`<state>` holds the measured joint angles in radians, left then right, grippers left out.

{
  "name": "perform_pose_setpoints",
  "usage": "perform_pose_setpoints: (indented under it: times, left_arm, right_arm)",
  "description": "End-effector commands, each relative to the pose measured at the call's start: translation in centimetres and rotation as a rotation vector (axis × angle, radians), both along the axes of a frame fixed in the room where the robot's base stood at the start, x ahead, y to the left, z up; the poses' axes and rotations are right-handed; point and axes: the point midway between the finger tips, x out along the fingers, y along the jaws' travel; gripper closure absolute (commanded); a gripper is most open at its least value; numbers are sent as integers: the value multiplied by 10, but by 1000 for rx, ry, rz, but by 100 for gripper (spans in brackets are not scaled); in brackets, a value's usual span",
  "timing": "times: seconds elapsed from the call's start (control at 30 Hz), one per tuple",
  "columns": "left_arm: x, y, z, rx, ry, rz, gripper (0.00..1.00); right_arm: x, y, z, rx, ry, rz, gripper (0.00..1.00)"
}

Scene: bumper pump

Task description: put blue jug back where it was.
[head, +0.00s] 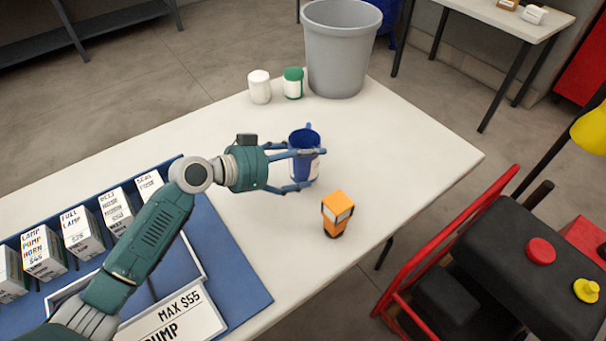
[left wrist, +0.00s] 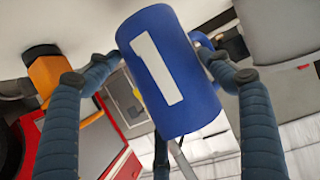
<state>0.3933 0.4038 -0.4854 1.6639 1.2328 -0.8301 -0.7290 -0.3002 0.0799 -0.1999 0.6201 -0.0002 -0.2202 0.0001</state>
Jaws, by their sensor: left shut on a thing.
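The blue jug (head: 302,168) is between the two fingers of my left gripper (head: 317,168), above the right half of the white table (head: 400,150). The fingers close on its sides. In the head view the jug looks upright, with its handle on the far side; whether its base touches the table is unclear. My right gripper is not in view.
An orange block-shaped object (head: 337,208) stands in front of the jug. White (head: 259,88) and green-lidded (head: 292,83) jars and a grey bin (head: 341,50) stand at the back. A blue mat (head: 240,275) with labelled boxes (head: 82,235) lies left. The table's right part is clear.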

Motion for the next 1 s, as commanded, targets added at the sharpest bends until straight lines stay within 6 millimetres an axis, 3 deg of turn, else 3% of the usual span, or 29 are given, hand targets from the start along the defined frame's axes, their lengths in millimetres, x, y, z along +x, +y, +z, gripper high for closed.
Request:
perform_pose_setpoints:
  times: [0.17,0.43,0.8,0.83,0.9,1.0]
  left_arm:
    - [0,-1,-13,-3,0,-1,55]
    - [0,-1,-49,-4,0,1,55]
    - [0,0,-54,-2,-2,0,55]
    - [0,0,-55,-1,-1,-1,19]
    - [0,0,-54,-1,-1,-1,5]
    - [0,0,-54,-1,-1,-1,2]
  right_arm:
    - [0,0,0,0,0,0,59]
    - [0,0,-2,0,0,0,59]
    - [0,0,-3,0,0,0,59]
    - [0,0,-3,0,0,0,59]
    - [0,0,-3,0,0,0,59]
    - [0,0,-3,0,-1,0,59]
